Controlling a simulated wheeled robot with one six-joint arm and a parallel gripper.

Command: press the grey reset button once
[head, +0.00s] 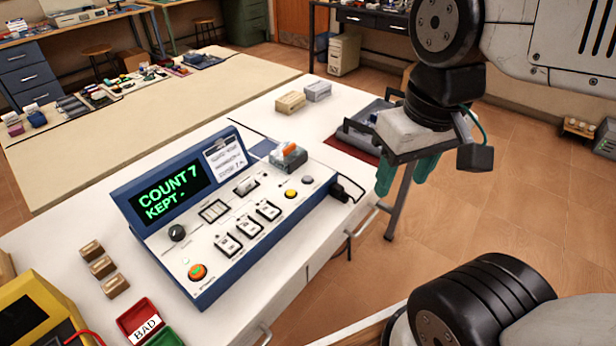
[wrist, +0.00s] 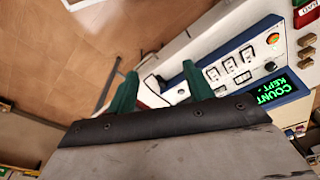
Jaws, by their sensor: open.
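The grey button (head: 308,180) is a small round cap at the right end of a white control panel (head: 215,262) in a blue case. A yellow button (head: 291,194) sits just left of it. The panel's screen (head: 167,192) reads COUNT 7 and KEPT with a dash; it also shows in the wrist view (wrist: 272,94). My gripper (head: 405,176) is open and empty, right of the panel and apart from it. In the wrist view its green fingers (wrist: 160,90) are spread, and one overlaps the panel's near end.
Small blocks (head: 290,101) stand behind.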

